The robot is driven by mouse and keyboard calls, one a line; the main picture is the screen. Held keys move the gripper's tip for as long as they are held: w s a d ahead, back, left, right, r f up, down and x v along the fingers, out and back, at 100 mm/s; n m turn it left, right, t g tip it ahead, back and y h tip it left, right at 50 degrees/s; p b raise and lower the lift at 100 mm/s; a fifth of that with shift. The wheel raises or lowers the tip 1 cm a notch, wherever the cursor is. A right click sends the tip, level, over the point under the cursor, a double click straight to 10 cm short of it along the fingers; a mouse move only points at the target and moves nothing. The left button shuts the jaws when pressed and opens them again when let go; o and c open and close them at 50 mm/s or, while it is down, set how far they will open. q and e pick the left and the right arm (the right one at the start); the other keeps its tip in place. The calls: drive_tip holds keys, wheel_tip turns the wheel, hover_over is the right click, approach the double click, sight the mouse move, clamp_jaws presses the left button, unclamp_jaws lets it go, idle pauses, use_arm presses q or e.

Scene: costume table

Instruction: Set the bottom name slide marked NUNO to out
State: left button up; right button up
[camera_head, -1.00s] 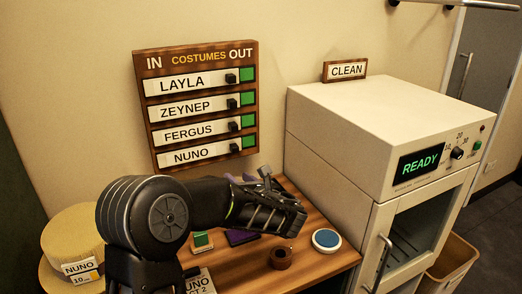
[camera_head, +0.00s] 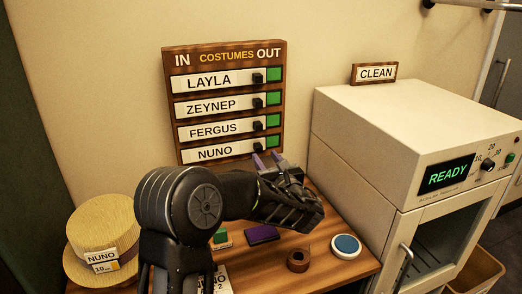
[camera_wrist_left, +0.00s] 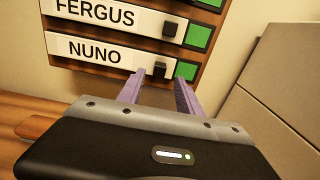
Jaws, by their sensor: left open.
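The name board (camera_head: 170,110) hangs on the wall, with IN at its upper left and OUT at its upper right. The bottom white slide marked NUNO (camera_head: 214,153) has a black knob near its right end and a green patch to the right of it. The NUNO slide (camera_wrist_left: 95,53) also shows in the left wrist view, with its knob (camera_wrist_left: 160,70) and green patch (camera_wrist_left: 186,71). My left gripper (camera_head: 267,160) is open, its purple fingers pointing at the board just below this knob. In the left wrist view the fingers (camera_wrist_left: 158,86) stand either side of the knob's line; contact cannot be told.
The LAYLA, ZEYNEP and FERGUS (camera_head: 208,130) slides sit above, each with green showing at right. A white cabinet (camera_head: 350,125) reading READY stands close on the right. A straw hat (camera_head: 100,225), a tape roll (camera_head: 298,260) and a round blue-topped tin (camera_head: 346,245) are below.

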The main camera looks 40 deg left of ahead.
sight(260, 149)
use_arm(q)
drive_tip(key=p+x, duration=0.1)
drive_tip(key=x, duration=0.4)
clamp_jaws()
idle(0.4)
idle(1.0)
